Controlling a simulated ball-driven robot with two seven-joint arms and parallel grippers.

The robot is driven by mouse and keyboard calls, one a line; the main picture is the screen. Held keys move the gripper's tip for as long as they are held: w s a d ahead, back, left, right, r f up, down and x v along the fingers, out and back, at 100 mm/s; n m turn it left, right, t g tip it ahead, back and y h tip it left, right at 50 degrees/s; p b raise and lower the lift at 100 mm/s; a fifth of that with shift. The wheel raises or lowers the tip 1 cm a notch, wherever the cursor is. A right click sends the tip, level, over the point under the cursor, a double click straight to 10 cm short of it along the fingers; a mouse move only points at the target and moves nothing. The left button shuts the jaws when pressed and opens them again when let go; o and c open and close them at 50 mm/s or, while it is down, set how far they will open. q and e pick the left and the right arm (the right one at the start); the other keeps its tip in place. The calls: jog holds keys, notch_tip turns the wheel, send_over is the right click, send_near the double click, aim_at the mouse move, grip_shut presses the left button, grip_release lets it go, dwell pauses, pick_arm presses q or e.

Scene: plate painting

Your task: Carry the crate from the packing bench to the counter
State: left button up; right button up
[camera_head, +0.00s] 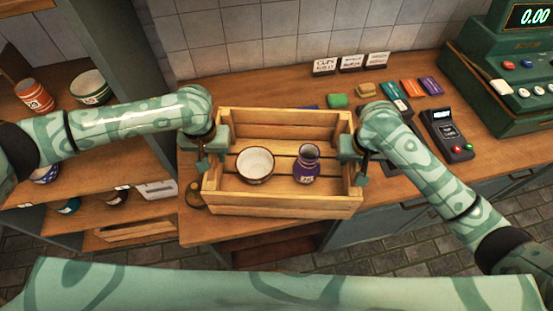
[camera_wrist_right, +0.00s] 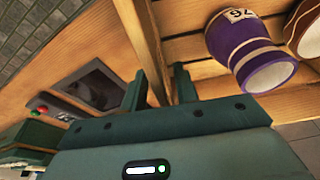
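The wooden slatted crate (camera_head: 285,205) is at the counter (camera_head: 235,96), its front side near the counter's front edge. I cannot tell whether it rests on the top or hangs just above it. A white bowl (camera_head: 255,164) and a purple vase (camera_head: 307,163) stand upright inside; the vase also shows in the right wrist view (camera_wrist_right: 240,45). My left gripper (camera_head: 208,150) is shut on the crate's left wall. My right gripper (camera_head: 353,162) is shut on the right wall; in the right wrist view its fingers (camera_wrist_right: 160,88) straddle the wall board.
A card terminal (camera_head: 447,135) and green cash register (camera_head: 505,85) stand to the right. A shelf with pots (camera_head: 90,88) stands at left. Bare counter shows behind the crate's left.

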pick_arm(q)
jog(key=r, duration=0.7)
jog(key=s+r, duration=0.1)
jog(key=r, duration=0.3)
jog(key=shift+r, duration=0.2)
pick_arm(e)
jog(key=shift+r, duration=0.15)
jog(key=v, duration=1.1)
jog(key=shift+r, duration=0.35)
pick_arm(q)
jog(key=shift+s, duration=0.1)
pick_arm(e)
jog(key=shift+s+f, duration=0.1)
